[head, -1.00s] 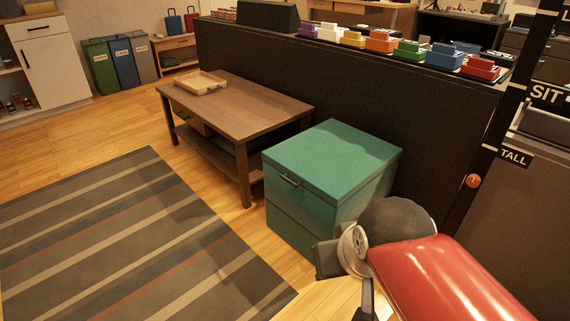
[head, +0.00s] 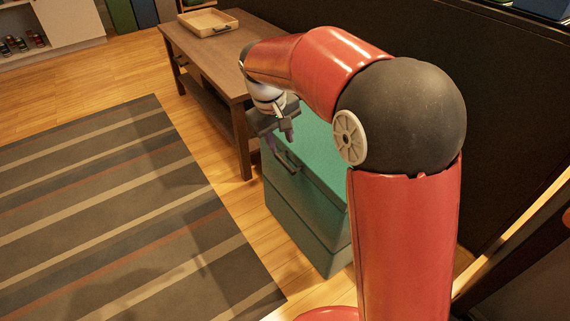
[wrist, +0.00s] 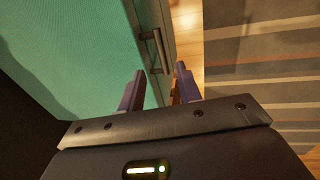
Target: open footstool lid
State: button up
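The footstool (head: 306,222) is a teal box beside the coffee table, partly hidden by my arm in the head view. Its lid (head: 318,168) looks shut, with a seam below it. A dark bar handle (head: 287,163) is on the lid's front face. In the wrist view, the lid's teal top (wrist: 80,45) fills the upper left and the handle (wrist: 156,48) lies just beyond the fingertips. My gripper (head: 282,138) is above the lid's front edge, near the handle. In the wrist view its two fingers (wrist: 160,75) are apart, with nothing seen held between them.
A brown coffee table (head: 222,50) with a wooden tray (head: 208,22) stands just left of the footstool. A dark partition (head: 470,60) runs behind it. A striped rug (head: 120,210) and open wood floor lie in front.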

aim_at(286, 164)
jog(key=f, duration=0.2)
jog(key=f+b, duration=0.1)
jog(key=f, duration=0.2)
jog(key=d+f, duration=0.1)
jog(key=f, duration=0.1)
jog(key=shift+w+f+b, duration=0.35)
jog(key=shift+w, duration=0.05)
jog(key=shift+c, duration=0.4)
grip_shut()
